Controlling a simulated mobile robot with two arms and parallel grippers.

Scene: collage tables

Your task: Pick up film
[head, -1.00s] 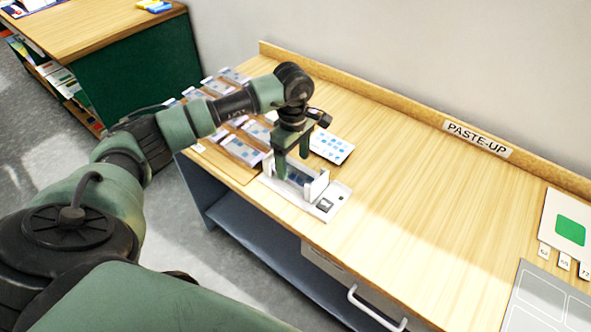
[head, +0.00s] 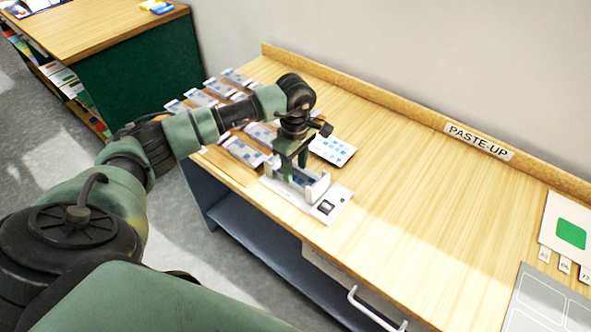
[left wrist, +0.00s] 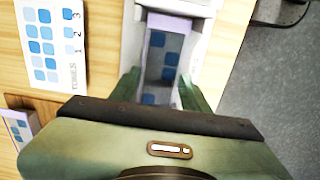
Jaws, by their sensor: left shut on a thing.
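The film (left wrist: 171,58), a greyish strip with blue squares and a pale purple edge, lies in a white holder (left wrist: 215,45) in the left wrist view. In the head view the white holder (head: 337,203) stands near the front edge of the table, and the film is mostly hidden by my fingers. My left gripper (head: 295,169) points down into the holder, with one finger at each side of the film. It is shut on the film, which still sits between the holder's walls. My right gripper is not in view.
Several similar blue-marked strips (head: 243,151) lie left of the holder. A white card with blue squares (head: 332,149) lies just behind it. The table (head: 420,200) is clear to the right, up to a grey panel (head: 545,300). A raised back edge carries a PASTE-UP sign (head: 478,141).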

